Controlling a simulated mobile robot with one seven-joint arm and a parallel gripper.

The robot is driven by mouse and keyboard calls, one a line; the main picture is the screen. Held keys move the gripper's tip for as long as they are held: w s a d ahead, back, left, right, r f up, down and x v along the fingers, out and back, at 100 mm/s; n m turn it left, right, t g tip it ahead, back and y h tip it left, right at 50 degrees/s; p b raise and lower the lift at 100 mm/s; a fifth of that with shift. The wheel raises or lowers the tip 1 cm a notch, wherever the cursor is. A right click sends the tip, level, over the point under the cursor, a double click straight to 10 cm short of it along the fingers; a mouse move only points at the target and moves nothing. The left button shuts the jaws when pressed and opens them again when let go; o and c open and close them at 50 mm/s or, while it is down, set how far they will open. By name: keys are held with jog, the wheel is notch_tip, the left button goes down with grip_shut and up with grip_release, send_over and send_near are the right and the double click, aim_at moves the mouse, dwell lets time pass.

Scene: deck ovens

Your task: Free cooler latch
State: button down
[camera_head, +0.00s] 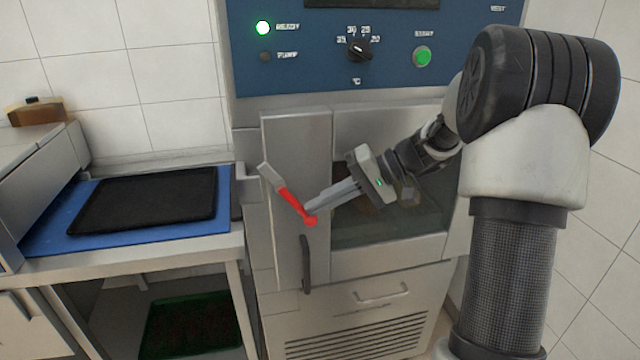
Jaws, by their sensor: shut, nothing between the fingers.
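The cooler (290,140) stands in the middle, with a grey steel door frame and a dark window (385,225). A red latch lever (292,200) sits on the left part of its door, slanting from a grey block (268,176) at upper left to a round red end (311,221) at lower right. My gripper (312,206) reaches in from the right and is shut, with its fingertips close to the lower red end. Whether they touch the lever I cannot tell. A dark vertical handle (306,264) is below the lever.
A blue control panel (330,50) with a black knob (360,49) and a lit green button (422,56) is above. A steel table at left holds a black tray (145,207) on a blue mat (60,238). A green crate (190,325) is below it.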

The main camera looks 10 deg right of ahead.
aim_at(308, 218)
jog(key=a+f+y+b, duration=0.1)
jog(key=y+b, duration=0.1)
jog(key=a+f+y+b, duration=0.1)
jog(key=f+y, duration=0.1)
jog(key=shift+f+m+t+b, duration=0.1)
jog(key=shift+m+t+b, duration=0.2)
jog(key=shift+b, duration=0.1)
jog(key=shift+a+f+y+b, duration=0.25)
jog(key=shift+a+y+b, duration=0.4)
jog(key=shift+y, duration=0.25)
jog(key=shift+a+m+y+b, duration=0.3)
jog(key=shift+y, duration=0.2)
jog(key=shift+a, duration=0.1)
